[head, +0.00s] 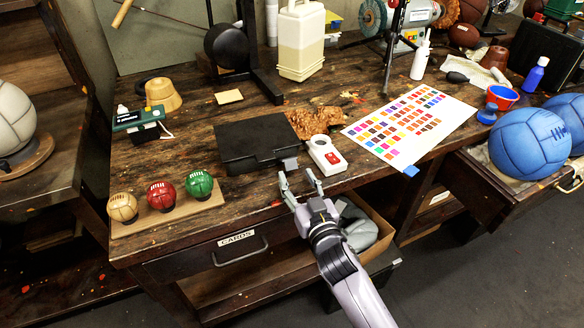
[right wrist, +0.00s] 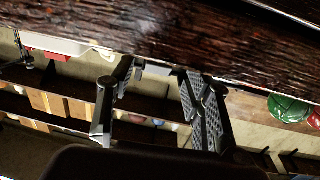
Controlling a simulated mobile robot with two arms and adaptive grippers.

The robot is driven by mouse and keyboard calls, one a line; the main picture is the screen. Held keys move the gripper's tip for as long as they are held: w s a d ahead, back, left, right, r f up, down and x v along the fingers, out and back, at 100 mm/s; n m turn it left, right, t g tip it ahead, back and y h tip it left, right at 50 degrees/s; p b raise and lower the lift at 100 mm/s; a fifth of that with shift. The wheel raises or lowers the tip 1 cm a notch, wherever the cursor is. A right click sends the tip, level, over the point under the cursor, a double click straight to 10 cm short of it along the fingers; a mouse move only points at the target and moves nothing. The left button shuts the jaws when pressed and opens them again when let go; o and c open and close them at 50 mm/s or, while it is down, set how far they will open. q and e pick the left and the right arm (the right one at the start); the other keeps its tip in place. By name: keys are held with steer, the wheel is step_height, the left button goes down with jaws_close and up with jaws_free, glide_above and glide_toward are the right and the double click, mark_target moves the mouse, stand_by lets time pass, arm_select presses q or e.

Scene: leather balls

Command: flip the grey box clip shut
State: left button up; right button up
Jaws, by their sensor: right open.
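A flat black box (head: 250,140) lies on the wooden bench near its front edge. A small grey clip (head: 290,163) sticks out at the box's front right; its exact angle is too small to tell. My right gripper (head: 298,178) is open and empty, just in front of the clip at the bench's front edge. In the right wrist view its two fingers (right wrist: 158,85) stand apart below the dark wooden edge; I cannot tell whether either touches the clip. My left gripper is not in view.
A white device with a red part (head: 327,156) stands right of the box. Balls on a wooden strip (head: 180,212) stand at the left, the green ball (head: 199,184) nearest the box. A colour chart (head: 412,125) lies at the right. A drawer (head: 240,250) is below the bench top.

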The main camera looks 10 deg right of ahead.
mark_target(292, 168)
steer(key=shift+x, duration=2.15)
